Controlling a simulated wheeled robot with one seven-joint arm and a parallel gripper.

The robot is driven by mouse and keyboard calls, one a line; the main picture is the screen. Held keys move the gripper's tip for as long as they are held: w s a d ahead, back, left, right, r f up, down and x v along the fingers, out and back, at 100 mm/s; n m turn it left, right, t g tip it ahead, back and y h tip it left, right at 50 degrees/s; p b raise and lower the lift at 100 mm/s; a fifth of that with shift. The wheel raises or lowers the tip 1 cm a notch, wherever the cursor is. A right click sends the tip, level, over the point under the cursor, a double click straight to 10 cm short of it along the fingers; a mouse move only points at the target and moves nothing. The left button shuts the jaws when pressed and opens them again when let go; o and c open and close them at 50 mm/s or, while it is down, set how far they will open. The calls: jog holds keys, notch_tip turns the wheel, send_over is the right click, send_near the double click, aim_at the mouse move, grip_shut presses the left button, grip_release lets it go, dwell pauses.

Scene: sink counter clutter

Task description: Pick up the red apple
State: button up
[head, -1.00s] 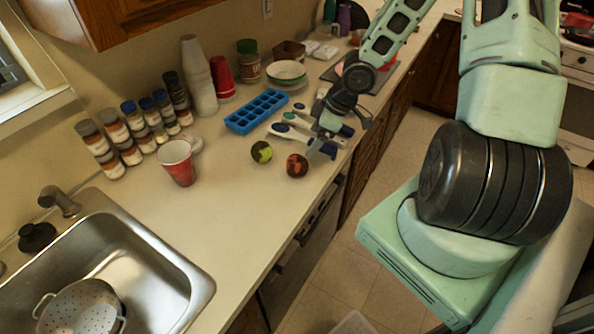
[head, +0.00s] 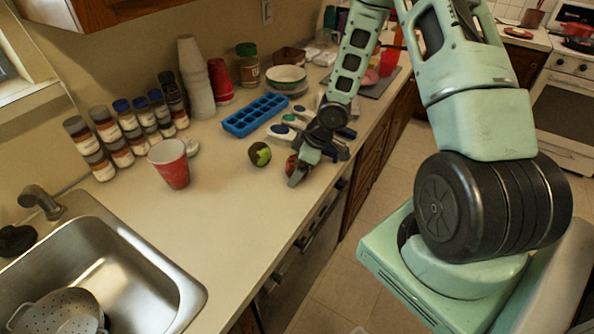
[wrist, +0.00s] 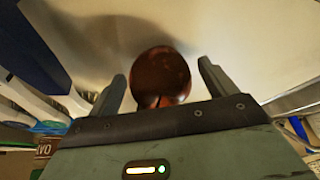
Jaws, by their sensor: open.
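The red apple (head: 291,164) sits on the counter near its front edge, mostly hidden behind my gripper in the head view. In the wrist view the dark red apple (wrist: 160,77) lies just ahead, between the two fingers. My gripper (head: 305,172) is low over the counter at the apple. In the wrist view my gripper (wrist: 162,85) is open, with a finger on each side of the apple and a gap visible to the right finger. Whether the left finger touches the apple cannot be told.
A green and dark round fruit (head: 260,153) lies just left of the apple. A blue ice tray (head: 255,115) and blue-white utensils lie behind. A red cup (head: 170,165) stands left, with free counter in front. The sink (head: 130,255) is at lower left.

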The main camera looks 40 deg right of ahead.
jog(key=shift+f, duration=0.15)
jog(key=c, duration=1.1)
jog(key=shift+c, duration=0.2)
